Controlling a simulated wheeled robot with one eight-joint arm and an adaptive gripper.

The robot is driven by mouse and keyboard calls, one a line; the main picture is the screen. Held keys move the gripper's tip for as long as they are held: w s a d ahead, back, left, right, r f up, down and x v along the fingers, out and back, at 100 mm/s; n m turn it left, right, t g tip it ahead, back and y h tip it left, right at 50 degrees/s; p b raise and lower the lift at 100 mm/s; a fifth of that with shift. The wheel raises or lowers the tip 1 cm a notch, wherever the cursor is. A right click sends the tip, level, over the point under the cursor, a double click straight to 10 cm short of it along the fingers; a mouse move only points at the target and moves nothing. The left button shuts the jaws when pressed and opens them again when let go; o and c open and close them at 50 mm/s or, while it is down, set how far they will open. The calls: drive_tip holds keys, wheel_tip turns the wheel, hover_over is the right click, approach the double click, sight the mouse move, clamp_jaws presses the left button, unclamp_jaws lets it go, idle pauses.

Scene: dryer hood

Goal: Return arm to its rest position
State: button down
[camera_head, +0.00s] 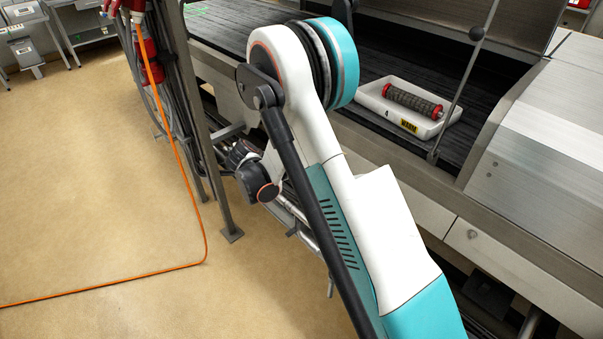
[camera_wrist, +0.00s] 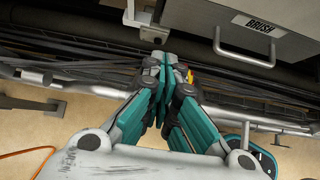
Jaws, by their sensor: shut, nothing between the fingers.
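My arm (camera_head: 350,205), white and teal, fills the middle of the head view. It rises from the lower right to a rounded white and teal joint beside the conveyor. My gripper (camera_wrist: 165,70) shows in the wrist view with its teal and black fingers together and nothing visible between them. It points toward the machine's dark underside, with pipes and cables behind it. I cannot make out the gripper in the head view. How far its fingertips are from the pipes is hard to tell.
A white tray (camera_head: 372,98) with a dark, red-ended roller (camera_head: 412,99) sits on the dark conveyor (camera_head: 240,22). An upright metal post (camera_head: 207,130) stands left of my arm. An orange cable (camera_head: 190,180) crosses the open tan floor (camera_head: 90,190). A drawer marked BRUSH (camera_wrist: 225,12) is near the gripper.

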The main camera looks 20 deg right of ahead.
drive_tip(key=s+a+r+m+t+y, duration=0.1)
drive_tip(key=s+r+m+y, duration=0.1)
drive_tip(key=s+r+m, duration=0.6)
drive_tip(key=s+a+r+m+t+y, duration=0.15)
drive_tip(key=s+r, duration=0.25)
drive_tip(key=r, duration=0.8)
drive_tip(key=s+a+r+m+t+y, duration=0.1)
drive_tip(key=s+a+r+m+y, duration=0.1)
drive_tip(key=s+m, duration=0.4)
drive_tip(key=s+a+r+m+y, duration=0.3)
drive_tip(key=s+m, duration=0.3)
drive_tip(key=s, duration=0.7)
drive_tip(key=shift+s+r+t, duration=0.15)
drive_tip(key=shift+s+t, duration=0.2)
drive_tip(key=shift+s, duration=0.05)
drive_tip(key=shift+m, duration=0.25)
